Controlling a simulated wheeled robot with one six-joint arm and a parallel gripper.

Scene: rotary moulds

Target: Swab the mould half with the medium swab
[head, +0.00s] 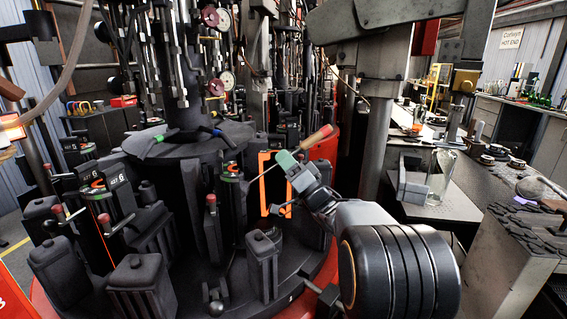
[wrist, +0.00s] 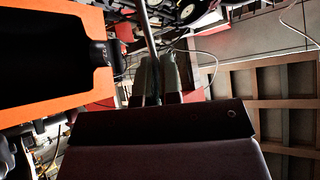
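My gripper (head: 291,166) is in the middle of the head view, shut on a swab. The swab has a wooden-looking handle with a reddish end (head: 318,138) sticking out to the upper right. Its thin shaft runs down to the left, close to the open mould half. That mould half has an orange edge (head: 264,178) and a dark inside, partly hidden behind my gripper. In the wrist view my gripper's fingers (wrist: 156,80) close around the swab's grey shaft (wrist: 148,34). The mould half's orange rim (wrist: 60,112) is large at the left there, apart from the fingers. The swab's tip cannot be made out clearly.
Dark mould blocks with red-knobbed levers stand around the round machine table (head: 185,140). Gauges and pipes hang above it. A grey post (head: 378,140) stands close to the right of my gripper. A bench with a glass container (head: 440,172) is farther right.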

